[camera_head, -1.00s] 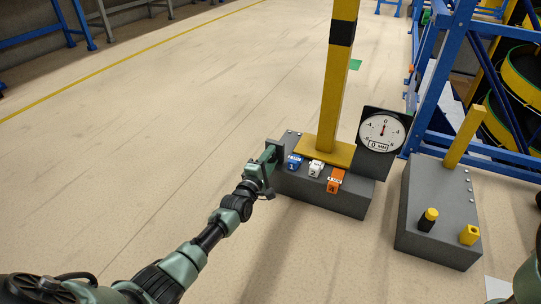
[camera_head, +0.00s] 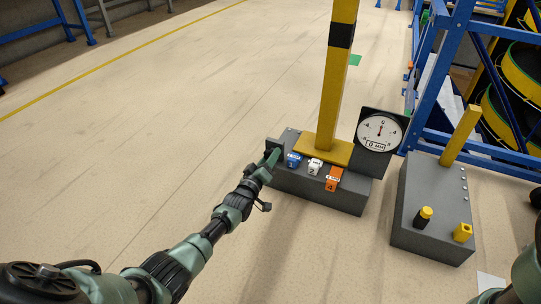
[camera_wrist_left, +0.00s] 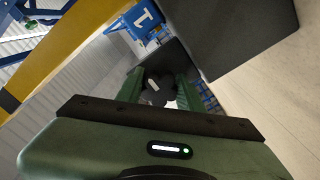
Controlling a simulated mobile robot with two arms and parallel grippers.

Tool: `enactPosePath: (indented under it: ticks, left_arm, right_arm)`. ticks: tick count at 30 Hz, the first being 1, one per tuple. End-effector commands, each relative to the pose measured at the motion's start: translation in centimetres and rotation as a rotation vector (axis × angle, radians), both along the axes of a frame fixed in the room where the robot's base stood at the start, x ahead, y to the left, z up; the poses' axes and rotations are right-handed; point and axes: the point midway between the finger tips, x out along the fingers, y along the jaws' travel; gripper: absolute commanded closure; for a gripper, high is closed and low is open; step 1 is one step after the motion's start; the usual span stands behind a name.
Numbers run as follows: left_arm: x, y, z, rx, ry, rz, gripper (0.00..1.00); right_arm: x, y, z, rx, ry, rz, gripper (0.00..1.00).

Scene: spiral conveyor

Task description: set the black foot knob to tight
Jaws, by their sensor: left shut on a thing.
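The black foot knob (camera_wrist_left: 158,88) shows in the left wrist view between the green fingers of my left gripper (camera_wrist_left: 160,92); a small white mark is on its dark face. In the head view my left gripper (camera_head: 272,157) is at the left end of the grey foot block (camera_head: 318,192), shut on the knob, which the fingers mostly hide. I cannot read a tight or loose marking. Of my right arm only a green part shows at the lower right edge of the head view; its gripper is out of view.
A round dial (camera_head: 379,132) reads about 0. A second grey block (camera_head: 430,215) with knobs stands right. The floor on the left is clear.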

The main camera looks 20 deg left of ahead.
Motion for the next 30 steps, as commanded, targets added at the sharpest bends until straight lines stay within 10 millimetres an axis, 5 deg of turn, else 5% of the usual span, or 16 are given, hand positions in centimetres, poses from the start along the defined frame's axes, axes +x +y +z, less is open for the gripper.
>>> enactPosePath:
  ticks: [30]
  left_arm:
    - [0.0,0.4,-0.3,0.963,0.003,-0.001,1.00]
  right_arm:
    - [0.0,0.0,1.5,0.000,0.000,0.001,0.64]
